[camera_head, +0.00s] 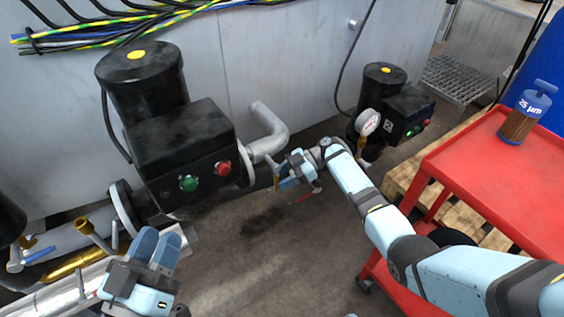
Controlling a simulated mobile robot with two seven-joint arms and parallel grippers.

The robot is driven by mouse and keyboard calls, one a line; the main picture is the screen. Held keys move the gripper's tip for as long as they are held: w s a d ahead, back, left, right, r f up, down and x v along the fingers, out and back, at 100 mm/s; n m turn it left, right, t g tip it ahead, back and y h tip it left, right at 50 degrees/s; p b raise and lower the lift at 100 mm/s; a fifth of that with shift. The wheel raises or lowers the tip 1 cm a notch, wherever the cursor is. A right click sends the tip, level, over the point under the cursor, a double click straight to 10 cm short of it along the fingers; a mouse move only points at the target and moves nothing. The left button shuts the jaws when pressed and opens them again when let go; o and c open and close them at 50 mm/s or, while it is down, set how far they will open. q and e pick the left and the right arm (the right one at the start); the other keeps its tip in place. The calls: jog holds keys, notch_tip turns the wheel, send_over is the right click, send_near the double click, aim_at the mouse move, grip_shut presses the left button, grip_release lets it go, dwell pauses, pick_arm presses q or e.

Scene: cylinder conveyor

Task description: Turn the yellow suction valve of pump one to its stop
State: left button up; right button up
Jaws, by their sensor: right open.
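My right gripper (286,178) is open at the pipework between the two pumps. A small yellow part (276,183), perhaps the valve's handle, shows at its fingers; I cannot tell whether they touch it. A red lever (308,196) is just below this gripper. The larger pump (185,145) stands at left, with a black motor and a box with green and red buttons. I cannot read a number on it. My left gripper (158,247) is at the lower left, in front of the pipes, with its blue fingers pointing up; its opening is unclear and nothing shows in it.
A red cart (480,170) carries a blue-topped jar (522,117). Brass fittings and a blue lever (35,256) are at far left. The floor (275,250) between the grippers is clear.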

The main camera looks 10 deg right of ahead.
pick_arm(q)
jog(key=a+f+g+y+p, duration=0.3)
jog(key=f+p, duration=0.2)
jog(key=f, duration=0.3)
jog(key=shift+s+a+g+y, duration=0.2)
jog(key=shift+s+g+y, duration=0.1)
jog(key=shift+g+y, duration=0.1)
pick_arm(e)
notch_tip(320, 180, up, 20)
jog(key=shift+f, duration=0.15)
pick_arm(q)
jog(key=shift+f, duration=0.1)
